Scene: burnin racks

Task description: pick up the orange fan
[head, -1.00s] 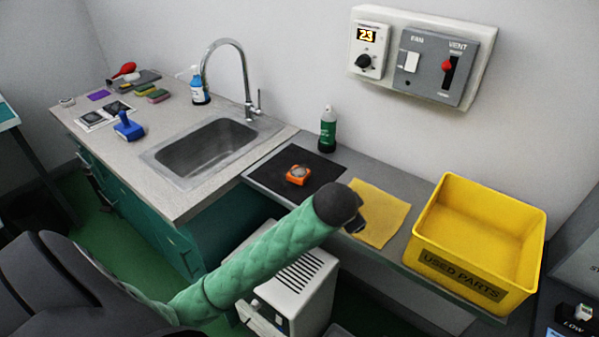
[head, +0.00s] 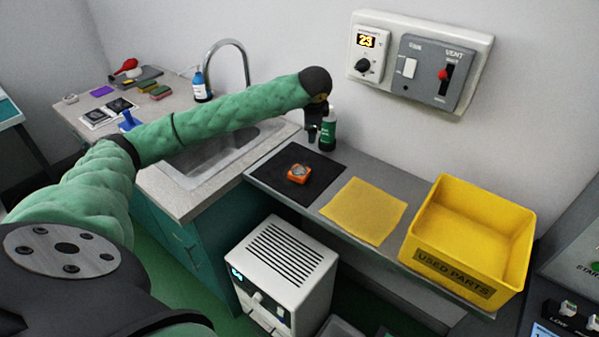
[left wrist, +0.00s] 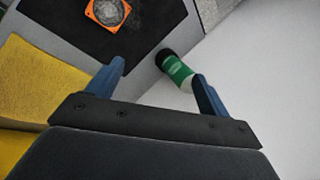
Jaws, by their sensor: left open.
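The orange fan (head: 299,173) is a small square orange frame with a grey round middle, lying on the black mat (head: 270,176) on the grey bench. It also shows at the top of the left wrist view (left wrist: 108,10). My left gripper (head: 316,134) is above the back of the mat, by the wall and near the green bottle (head: 328,132). In the left wrist view its two blue fingers (left wrist: 157,80) are apart, with the fan beyond them and nothing held. The green bottle (left wrist: 178,72) shows between the fingers, partly behind the right one. My right gripper is not in view.
A yellow cloth (head: 365,211) lies right of the mat, and a yellow "USED PARTS" bin (head: 455,262) stands farther right. A sink (head: 190,178) is at the left. A wall panel (head: 420,62) hangs above the bench. A white vented unit (head: 285,262) stands below.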

